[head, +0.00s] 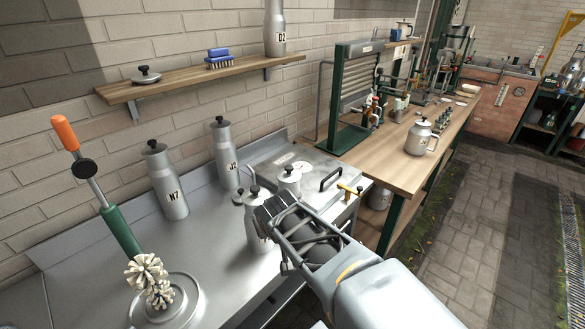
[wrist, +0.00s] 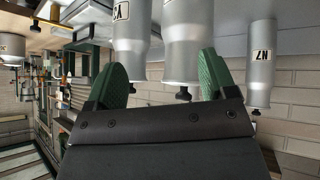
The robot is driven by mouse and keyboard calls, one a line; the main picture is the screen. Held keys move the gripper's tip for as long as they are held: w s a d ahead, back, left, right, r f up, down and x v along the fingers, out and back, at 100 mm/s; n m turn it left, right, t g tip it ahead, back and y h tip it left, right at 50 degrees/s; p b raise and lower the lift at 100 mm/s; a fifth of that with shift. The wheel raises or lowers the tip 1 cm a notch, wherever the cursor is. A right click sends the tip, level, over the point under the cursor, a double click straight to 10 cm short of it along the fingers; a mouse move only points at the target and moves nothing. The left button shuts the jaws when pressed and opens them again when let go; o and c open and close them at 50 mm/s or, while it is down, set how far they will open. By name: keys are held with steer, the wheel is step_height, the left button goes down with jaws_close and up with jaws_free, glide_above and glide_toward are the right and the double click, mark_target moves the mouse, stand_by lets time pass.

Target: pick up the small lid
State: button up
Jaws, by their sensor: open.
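A small grey lid with a black knob (head: 147,77) lies on the left part of the wall shelf. I cannot tell whether this is the small lid meant, as the churns also carry black-knobbed tops. My gripper (head: 268,212) is over the counter's right part, well to the right of and below that lid, close to a grey churn (head: 257,228) that it partly hides. In the wrist view my open gripper (wrist: 162,76) shows two green pads apart, with churns upside down beyond them. A churn with a dark knob (wrist: 182,45) shows between the pads; contact cannot be told.
Churns marked N7 (head: 172,190) and J2 (head: 226,160) stand along the counter's back. The shelf (head: 190,79) also holds a blue brush (head: 219,58) and churn D2 (head: 274,30). An orange-handled brush (head: 110,200) stands at left above a round metal disc (head: 185,300). Counter front-middle is clear.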

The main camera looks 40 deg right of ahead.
mark_target(291, 173)
steer(key=o, duration=0.4)
steer(key=d+r+t, duration=0.1)
steer(key=d+r, duration=0.1)
steer(key=d, duration=0.1)
steer(key=w+d+r+t+h+p, duration=0.1)
steer(key=d+r+t, duration=0.1)
steer(key=d, duration=0.2)
steer(key=w+d+r+t+h, duration=0.1)
steer(key=d+r+t, duration=0.1)
steer(key=d, duration=0.1)
steer(key=shift+d+m+p, duration=0.35)
steer(key=shift+m, duration=0.05)
steer(key=w+y+p, duration=0.1)
steer(key=p, duration=0.1)
steer(key=w+d+f+t+y+p, duration=0.1)
steer(key=w+p, duration=0.1)
steer(key=p, duration=0.1)
steer(key=w+f+n+p, duration=0.1)
steer(key=w+p, duration=0.1)
steer(key=shift+d+f+t+y+p, duration=0.25)
steer(key=shift+d+t+y+p, duration=0.05)
steer(key=shift+d+y+p, duration=0.1)
steer(key=shift+a+p+x, duration=0.2)
steer(key=shift+p+x, duration=0.35)
steer(key=shift+x, duration=2.75)
